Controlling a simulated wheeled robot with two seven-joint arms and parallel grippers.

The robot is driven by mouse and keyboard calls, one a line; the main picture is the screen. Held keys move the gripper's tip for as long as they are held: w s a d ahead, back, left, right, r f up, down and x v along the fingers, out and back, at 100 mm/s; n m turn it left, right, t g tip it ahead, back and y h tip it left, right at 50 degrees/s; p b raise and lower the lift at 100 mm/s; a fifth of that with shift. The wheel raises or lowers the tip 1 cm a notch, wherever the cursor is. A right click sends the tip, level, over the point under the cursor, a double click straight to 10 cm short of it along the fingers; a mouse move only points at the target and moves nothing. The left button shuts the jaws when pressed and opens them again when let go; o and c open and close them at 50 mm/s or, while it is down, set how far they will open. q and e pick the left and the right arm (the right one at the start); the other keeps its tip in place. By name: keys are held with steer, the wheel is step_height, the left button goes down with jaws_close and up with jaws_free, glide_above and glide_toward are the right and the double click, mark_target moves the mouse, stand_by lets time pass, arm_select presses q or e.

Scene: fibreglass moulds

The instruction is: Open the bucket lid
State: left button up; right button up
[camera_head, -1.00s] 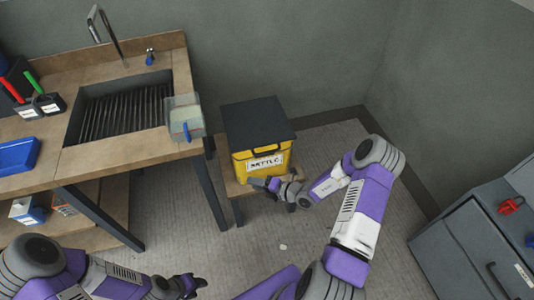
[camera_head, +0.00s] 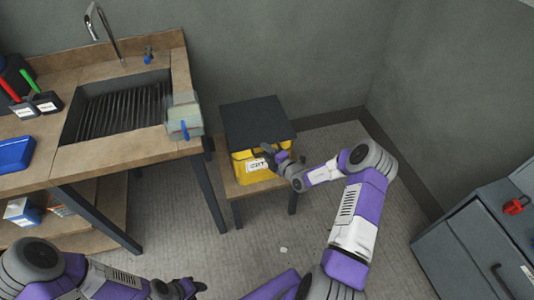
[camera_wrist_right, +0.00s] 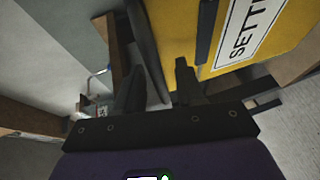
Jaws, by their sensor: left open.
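The yellow bucket (camera_head: 250,170) with a black lid (camera_head: 258,118) stands on a small wooden stool, lid on. My right gripper (camera_head: 269,153) is at the bucket's front, just below the lid's front edge, and covers part of the white label. In the right wrist view my right gripper (camera_wrist_right: 158,80) has its fingers apart. The dark lid edge (camera_wrist_right: 146,45) shows between them, and a dark bar, apparently the handle (camera_wrist_right: 205,30), lies beside the label (camera_wrist_right: 245,28). Contact cannot be told. My left gripper (camera_head: 194,287) is open and empty, low at the bottom of the head view.
A wooden workbench with a sink (camera_head: 118,105) stands left of the stool (camera_head: 233,187). A grey cabinet (camera_head: 480,240) stands at right. The floor between is mostly clear.

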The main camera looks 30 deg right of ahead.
jaws_close()
steer(key=shift+r, duration=0.1)
stand_by(0.3)
